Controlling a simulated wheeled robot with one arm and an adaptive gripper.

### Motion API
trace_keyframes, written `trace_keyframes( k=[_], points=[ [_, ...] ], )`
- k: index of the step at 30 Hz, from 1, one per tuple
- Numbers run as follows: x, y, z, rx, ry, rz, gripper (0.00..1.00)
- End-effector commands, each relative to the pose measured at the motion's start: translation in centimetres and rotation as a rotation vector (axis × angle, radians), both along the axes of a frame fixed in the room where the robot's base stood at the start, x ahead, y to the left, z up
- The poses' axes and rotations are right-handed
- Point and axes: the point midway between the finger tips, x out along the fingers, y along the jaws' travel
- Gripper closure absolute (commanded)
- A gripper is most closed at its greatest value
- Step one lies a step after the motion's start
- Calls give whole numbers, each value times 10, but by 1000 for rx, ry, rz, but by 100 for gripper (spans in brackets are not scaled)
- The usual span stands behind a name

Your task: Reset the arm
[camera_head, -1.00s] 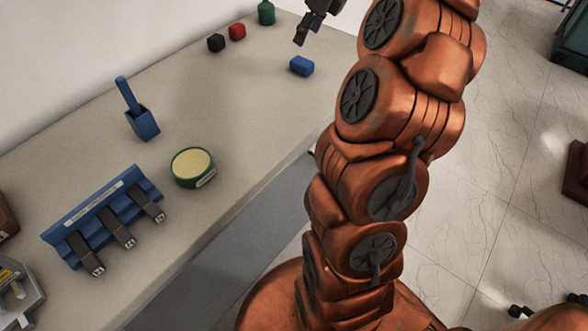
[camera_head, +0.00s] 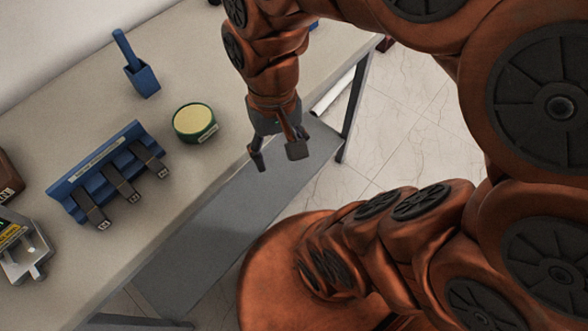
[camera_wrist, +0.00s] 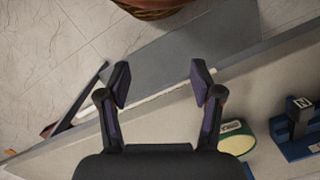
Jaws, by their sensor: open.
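My gripper (camera_head: 276,155) hangs pointing down beside the table's front edge, over the grey lower shelf. Its two dark fingers are spread apart with nothing between them. In the wrist view my gripper (camera_wrist: 159,85) also shows open and empty, with the table edge and shelf beyond the fingers. My copper-coloured arm is bent and fills much of the right side of the head view.
On the table (camera_head: 165,205) are a green round tin (camera_head: 196,123), a blue rack (camera_head: 108,175) with dark tagged pieces, a blue holder (camera_head: 142,80) and a grey metal part (camera_head: 22,250). Tiled floor (camera_head: 405,120) lies right of the table.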

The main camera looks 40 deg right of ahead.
Motion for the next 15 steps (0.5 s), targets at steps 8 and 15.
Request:
trace_keyframes(
  k=[8, 15],
  points=[
    [-44, 2, -18, 0, 42, 234, 35],
    [-44, 2, -19, 2, 43, 241, 35]
  ],
)
